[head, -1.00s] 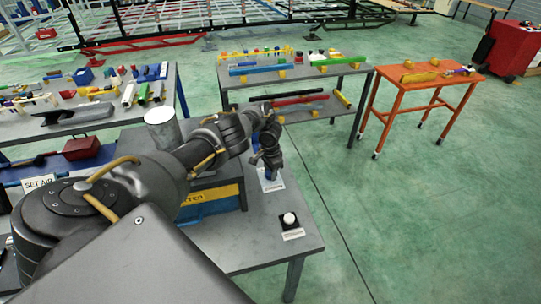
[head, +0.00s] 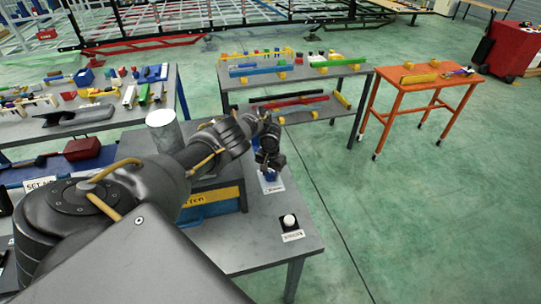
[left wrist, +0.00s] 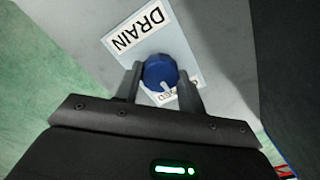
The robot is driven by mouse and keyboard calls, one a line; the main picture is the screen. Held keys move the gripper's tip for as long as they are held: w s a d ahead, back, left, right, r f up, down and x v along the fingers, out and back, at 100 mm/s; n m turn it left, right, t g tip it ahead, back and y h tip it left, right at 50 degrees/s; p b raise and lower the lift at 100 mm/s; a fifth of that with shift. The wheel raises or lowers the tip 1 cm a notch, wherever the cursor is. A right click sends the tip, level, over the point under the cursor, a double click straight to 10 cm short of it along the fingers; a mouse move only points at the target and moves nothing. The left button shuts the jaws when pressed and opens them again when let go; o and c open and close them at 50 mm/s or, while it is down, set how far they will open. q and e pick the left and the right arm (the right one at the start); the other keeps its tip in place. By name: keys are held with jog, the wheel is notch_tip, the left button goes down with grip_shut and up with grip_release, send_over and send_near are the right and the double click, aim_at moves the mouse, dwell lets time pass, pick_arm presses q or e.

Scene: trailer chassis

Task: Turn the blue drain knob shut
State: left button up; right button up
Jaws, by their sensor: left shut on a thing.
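The round blue drain knob (left wrist: 160,71) sits on a pale label plate and carries a white pointer mark on its lower edge. The mark points toward a partly hidden lower label (left wrist: 184,97) whose visible letters seem to end in "SED". A "DRAIN" label (left wrist: 138,27) is above the knob. My left gripper (left wrist: 160,84) is shut on the knob, with one finger on each side. In the head view my left gripper (head: 269,162) reaches down over the knob (head: 270,175) and partly hides it. My right gripper is not in view.
The knob's plate lies on a grey table (head: 255,235). A white button on a black base (head: 288,221) stands nearer the front. A grey cylinder (head: 163,133) and a blue box with a yellow label (head: 212,197) stand to the left.

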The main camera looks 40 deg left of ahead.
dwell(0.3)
pick_arm(q)
jog(key=o, duration=1)
